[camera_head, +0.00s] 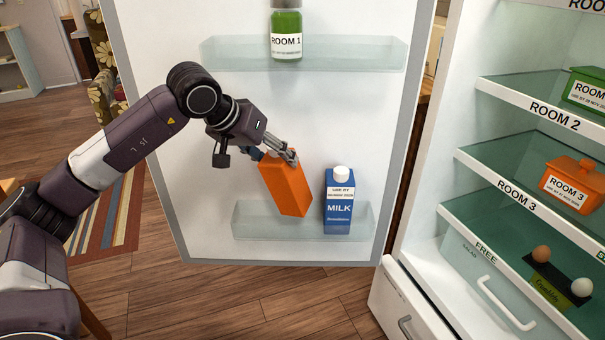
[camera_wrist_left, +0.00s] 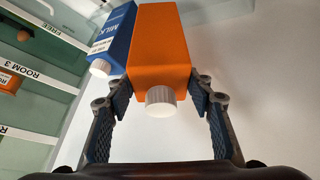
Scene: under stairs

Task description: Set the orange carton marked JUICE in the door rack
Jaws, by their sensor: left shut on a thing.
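The orange carton (camera_head: 287,188) is held tilted by my left gripper (camera_head: 283,157), whose fingers are shut on its upper part. Its lower end is at the lower door rack (camera_head: 262,228), left of the blue milk carton; I cannot tell whether it touches the rack floor. In the left wrist view the orange carton (camera_wrist_left: 160,50) sits between the fingers (camera_wrist_left: 160,97), with its white cap towards me. No JUICE marking shows on the visible faces. The blue MILK carton (camera_head: 339,203) stands upright in the lower rack. My right gripper is not in view.
An upper door rack (camera_head: 375,54) holds a green jar (camera_head: 286,30) marked ROOM 1. The fridge shelves at right hold an orange pot (camera_head: 573,182), a green container (camera_head: 588,90) and eggs. A drawer (camera_head: 405,305) sits low by the door.

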